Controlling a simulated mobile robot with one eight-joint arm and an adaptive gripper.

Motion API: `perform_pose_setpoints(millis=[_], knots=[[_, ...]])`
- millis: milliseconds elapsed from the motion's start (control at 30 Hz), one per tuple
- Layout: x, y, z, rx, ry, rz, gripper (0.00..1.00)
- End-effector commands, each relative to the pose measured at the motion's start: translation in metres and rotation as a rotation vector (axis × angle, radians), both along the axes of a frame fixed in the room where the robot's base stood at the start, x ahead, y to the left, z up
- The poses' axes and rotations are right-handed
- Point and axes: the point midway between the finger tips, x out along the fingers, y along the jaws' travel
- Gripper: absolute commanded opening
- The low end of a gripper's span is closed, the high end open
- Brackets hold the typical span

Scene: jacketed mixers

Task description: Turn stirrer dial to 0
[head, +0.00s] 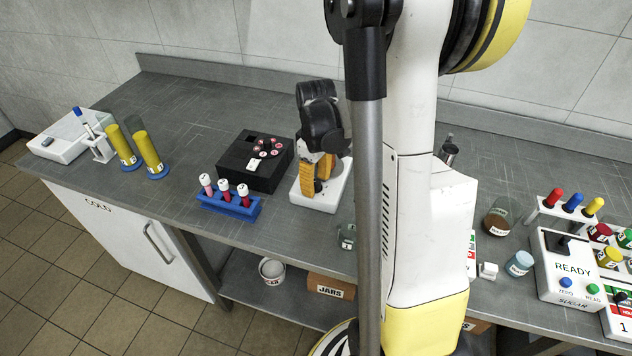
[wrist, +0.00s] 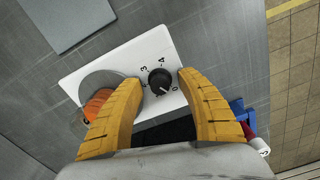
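The stirrer is a white box (head: 335,196) on the bench below my gripper. In the wrist view the same stirrer (wrist: 122,55) carries a round grey plate and a black dial (wrist: 160,79) with the marks 3, 4 and 0 around it. A pale pointer line on the dial seems to face the lower side, near the 0; its exact setting is hard to read. My gripper (wrist: 161,82) has its two yellow fingers apart, one on each side of the dial. I see no clear contact. In the head view the gripper (head: 317,178) points down over the stirrer and hides most of the dial.
A black block (head: 255,162) with several red-marked caps stands left of the stirrer. A blue rack (head: 228,207) with capped tubes stands at the front left. An orange item (wrist: 98,104) lies on or by the grey plate. The bench behind is clear.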

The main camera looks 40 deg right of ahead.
Motion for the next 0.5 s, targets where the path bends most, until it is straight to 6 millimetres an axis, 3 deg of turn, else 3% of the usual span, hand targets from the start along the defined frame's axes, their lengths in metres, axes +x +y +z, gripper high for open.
perform_pose_setpoints(millis=[233,500], knots=[[0.000,0.000,0.016,0.000,0.000,0.000,0.45],[-0.001,0.000,0.076,0.000,0.000,0.000,0.45]])
